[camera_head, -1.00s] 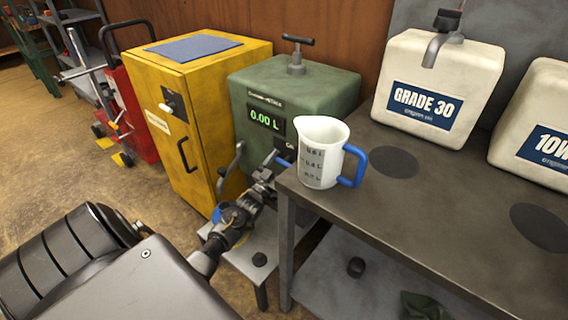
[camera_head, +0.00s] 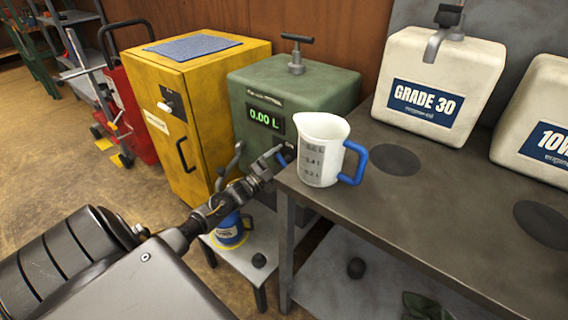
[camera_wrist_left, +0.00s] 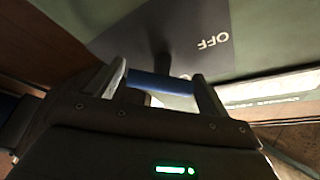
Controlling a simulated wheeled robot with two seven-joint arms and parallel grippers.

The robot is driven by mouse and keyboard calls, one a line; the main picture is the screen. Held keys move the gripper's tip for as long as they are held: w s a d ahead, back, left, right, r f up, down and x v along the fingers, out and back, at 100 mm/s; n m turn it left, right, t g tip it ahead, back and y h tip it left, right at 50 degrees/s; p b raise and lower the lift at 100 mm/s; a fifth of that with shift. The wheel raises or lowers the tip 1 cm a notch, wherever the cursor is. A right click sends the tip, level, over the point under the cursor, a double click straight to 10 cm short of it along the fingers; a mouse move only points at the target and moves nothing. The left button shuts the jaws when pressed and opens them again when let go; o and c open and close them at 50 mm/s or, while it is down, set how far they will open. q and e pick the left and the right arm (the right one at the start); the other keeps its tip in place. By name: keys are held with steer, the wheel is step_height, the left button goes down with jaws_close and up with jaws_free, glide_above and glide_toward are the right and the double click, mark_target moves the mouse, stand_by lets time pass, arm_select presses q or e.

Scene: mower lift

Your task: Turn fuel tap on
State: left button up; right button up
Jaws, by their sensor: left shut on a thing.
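The green fuel tank (camera_head: 290,90) stands at the back with a display reading 0.00 L. My left gripper (camera_head: 274,165) reaches in from the left and is shut on the lever. The tap's body is mostly hidden behind the gripper and jug. My right gripper is out of view.
A white measuring jug (camera_head: 319,150) with a blue handle stands on the bench edge (camera_head: 400,230), close beside my gripper. A blue can (camera_head: 230,230) stands on the low stand (camera_head: 250,255) under my arm. A yellow cabinet (camera_head: 190,120) stands left of the tank.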

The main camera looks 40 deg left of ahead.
arm_select(q)
steer(key=m+g+h, duration=0.1)
steer(key=m, duration=0.3)
steer(key=shift+m, duration=0.3)
steer(key=shift+m+g+p, duration=0.3)
steer(key=shift+m+g, duration=0.1)
steer(key=shift+m, duration=0.1)
steer(key=shift+m+g, duration=0.3)
steer(key=shift+m, duration=0.5)
steer(key=shift+f+m+g+p, duration=0.15)
steer(key=shift+m+g+p, duration=0.45)
steer(key=shift+m, duration=0.9)
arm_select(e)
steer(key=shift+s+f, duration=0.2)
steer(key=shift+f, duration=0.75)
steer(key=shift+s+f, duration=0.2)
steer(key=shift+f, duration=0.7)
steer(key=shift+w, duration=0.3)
